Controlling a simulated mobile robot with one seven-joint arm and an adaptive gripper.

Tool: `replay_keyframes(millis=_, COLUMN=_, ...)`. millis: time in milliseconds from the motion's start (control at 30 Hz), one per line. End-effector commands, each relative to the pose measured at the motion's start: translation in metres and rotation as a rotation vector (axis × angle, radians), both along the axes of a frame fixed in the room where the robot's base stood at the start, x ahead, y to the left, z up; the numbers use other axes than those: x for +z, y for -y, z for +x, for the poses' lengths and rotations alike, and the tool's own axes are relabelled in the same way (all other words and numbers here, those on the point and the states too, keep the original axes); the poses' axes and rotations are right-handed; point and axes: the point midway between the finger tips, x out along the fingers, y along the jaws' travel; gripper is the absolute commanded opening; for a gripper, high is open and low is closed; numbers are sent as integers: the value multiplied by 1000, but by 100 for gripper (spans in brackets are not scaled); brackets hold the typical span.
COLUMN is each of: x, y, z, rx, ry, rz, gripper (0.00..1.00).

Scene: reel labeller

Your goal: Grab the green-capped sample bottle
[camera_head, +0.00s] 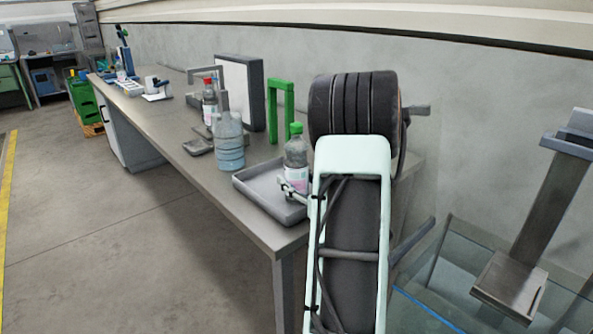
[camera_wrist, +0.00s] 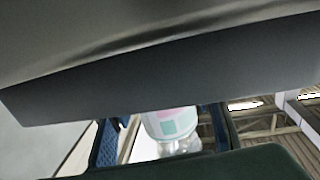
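The green-capped sample bottle (camera_head: 297,158) is clear with a pink and white label. It looks upright over the grey tray (camera_head: 258,206) near the bench's front end; its base is partly hidden. In the wrist view the bottle's labelled lower part (camera_wrist: 172,122) shows between the two blue-padded fingers of my gripper (camera_wrist: 163,140). A gap shows on the bottle's left side there, and the right finger is close to it. My gripper looks open around the bottle. In the head view my arm hides most of the gripper.
A large clear bluish bottle (camera_head: 229,142) stands left of the tray. Behind are a red-capped bottle (camera_head: 209,100), a green frame (camera_head: 281,108) and a grey-framed panel (camera_head: 240,92). Bare bench top (camera_head: 165,118) lies farther left.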

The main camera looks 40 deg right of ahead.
Motion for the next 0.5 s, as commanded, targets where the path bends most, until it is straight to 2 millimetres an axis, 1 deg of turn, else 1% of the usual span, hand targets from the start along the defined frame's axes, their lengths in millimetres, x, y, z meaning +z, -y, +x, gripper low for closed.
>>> replay_keyframes(millis=33, x=0, y=0, z=0, rx=0, ry=0, rz=0, gripper=34)
replay_keyframes(millis=300, x=0, y=0, z=0, rx=0, ry=0, rz=0, gripper=4)
replay_keyframes(millis=333, x=2, y=0, z=0, rx=0, ry=4, rz=-2, gripper=2)
replay_keyframes(millis=500, x=2, y=0, z=0, rx=0, ry=4, rz=-2, gripper=2)
